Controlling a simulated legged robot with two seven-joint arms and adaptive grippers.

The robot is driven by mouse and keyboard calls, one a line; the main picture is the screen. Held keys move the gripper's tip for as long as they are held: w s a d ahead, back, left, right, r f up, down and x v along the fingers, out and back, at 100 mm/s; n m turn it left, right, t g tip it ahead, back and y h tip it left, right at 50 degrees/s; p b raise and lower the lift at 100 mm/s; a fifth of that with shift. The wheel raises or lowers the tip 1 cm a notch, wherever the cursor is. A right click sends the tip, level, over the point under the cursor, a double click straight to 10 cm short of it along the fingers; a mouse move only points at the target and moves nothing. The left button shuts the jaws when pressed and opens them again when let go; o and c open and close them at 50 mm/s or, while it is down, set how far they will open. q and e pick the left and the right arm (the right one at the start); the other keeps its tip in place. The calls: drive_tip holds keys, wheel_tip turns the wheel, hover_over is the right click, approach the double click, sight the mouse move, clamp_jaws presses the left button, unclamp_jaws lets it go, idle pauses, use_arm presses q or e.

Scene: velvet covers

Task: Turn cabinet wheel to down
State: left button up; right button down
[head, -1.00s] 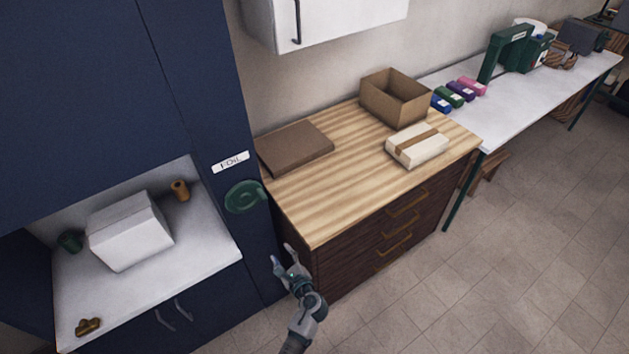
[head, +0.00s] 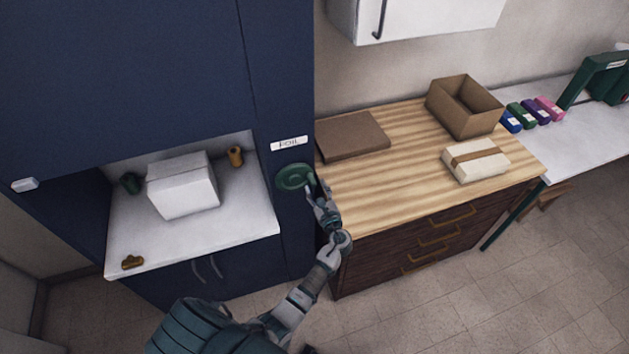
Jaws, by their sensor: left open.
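The green cabinet wheel (head: 292,178) is mounted on the dark blue cabinet's (head: 277,230) narrow front panel, under a white label reading FOIL (head: 289,143). My left gripper (head: 314,190) is open at the right edge of the wheel, its fingers overlapping the rim in the picture. I cannot tell whether they touch it. My left arm reaches up from the bottom of the view. My right gripper is not in view.
A wooden-topped drawer unit (head: 400,190) stands right beside the cabinet, close to my arm. It bears a brown flat box (head: 352,136), an open carton (head: 465,105) and a wrapped parcel (head: 476,161). A white box (head: 183,186) sits in the cabinet's niche.

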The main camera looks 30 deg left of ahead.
sight(312, 182)
use_arm(q)
drive_tip(key=shift+x, duration=1.85)
drive_tip(key=shift+s, duration=0.2)
drive_tip(key=shift+c, duration=0.5)
drive_tip(key=shift+d, duration=0.15)
clamp_jaws()
